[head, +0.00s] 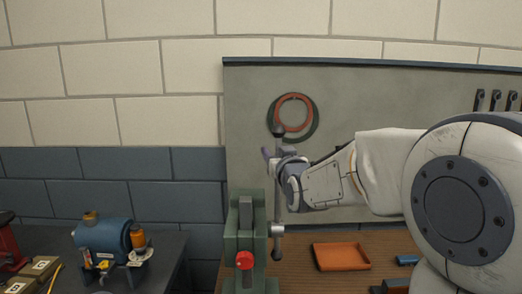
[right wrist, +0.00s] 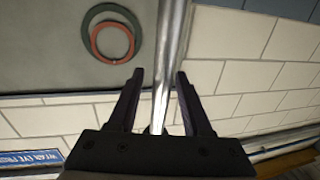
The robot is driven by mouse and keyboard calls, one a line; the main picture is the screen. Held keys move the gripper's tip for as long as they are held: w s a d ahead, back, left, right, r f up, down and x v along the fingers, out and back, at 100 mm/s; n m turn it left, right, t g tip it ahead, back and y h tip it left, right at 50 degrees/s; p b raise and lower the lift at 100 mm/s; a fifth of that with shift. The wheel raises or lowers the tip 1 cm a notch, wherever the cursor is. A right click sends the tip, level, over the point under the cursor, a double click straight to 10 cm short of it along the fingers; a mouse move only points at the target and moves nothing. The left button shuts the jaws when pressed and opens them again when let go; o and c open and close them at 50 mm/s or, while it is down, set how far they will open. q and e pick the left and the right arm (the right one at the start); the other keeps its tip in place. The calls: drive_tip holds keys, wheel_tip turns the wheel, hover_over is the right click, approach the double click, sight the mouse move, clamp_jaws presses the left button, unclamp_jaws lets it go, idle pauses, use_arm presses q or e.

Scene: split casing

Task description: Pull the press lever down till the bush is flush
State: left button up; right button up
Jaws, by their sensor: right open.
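The green press (head: 245,215) stands at the bench's left end, with a red knob low on its front. Its lever (head: 278,212) is a grey metal rod standing upright at the press's right side, with a dark knob at the top. My right gripper (head: 268,155) is at the upper part of the lever, just below the knob. In the right wrist view, the lever (right wrist: 172,45) runs between the two open fingers of my right gripper (right wrist: 160,74), with a gap to each. I cannot make out the bush. My left gripper is out of view.
An orange tray (head: 341,257) lies on the wooden bench (head: 300,272) right of the press, with a small blue item (head: 407,260) beyond it. Red and green rings (head: 294,113) hang on the backboard. A blue machine (head: 103,236) stands on a dark table at left.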

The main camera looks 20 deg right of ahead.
clamp_jaws()
idle(1.4)
